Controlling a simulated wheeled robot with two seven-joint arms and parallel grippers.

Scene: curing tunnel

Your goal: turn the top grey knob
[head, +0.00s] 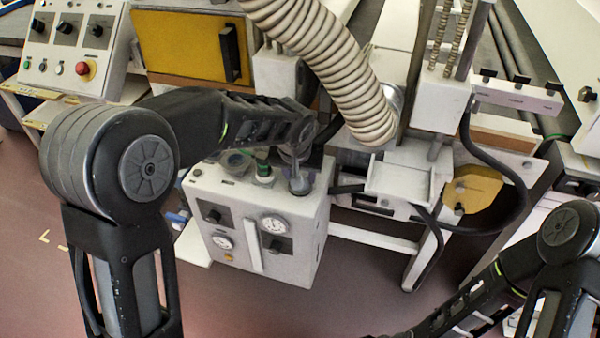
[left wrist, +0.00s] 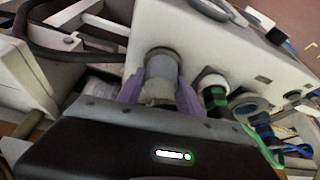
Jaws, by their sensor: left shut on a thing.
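The grey knob (left wrist: 164,63) stands on the top face of a white control box (head: 295,265). In the left wrist view my left gripper (left wrist: 162,88) has its two purple-padded fingers on either side of the knob and is shut on it. In the head view the left gripper (head: 298,163) reaches down to the knob (head: 300,186) at the right of the box top, and the arm hides part of this area. My right arm comes in at the lower right of the head view; its gripper is out of the picture.
Beside the knob on the box top is a green-and-white fitting (head: 263,172), also in the left wrist view (left wrist: 213,88). Gauges (head: 274,225) are on the box front. A ribbed hose (head: 325,60) hangs close behind the left gripper. A white machine (head: 405,180) stands to the right.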

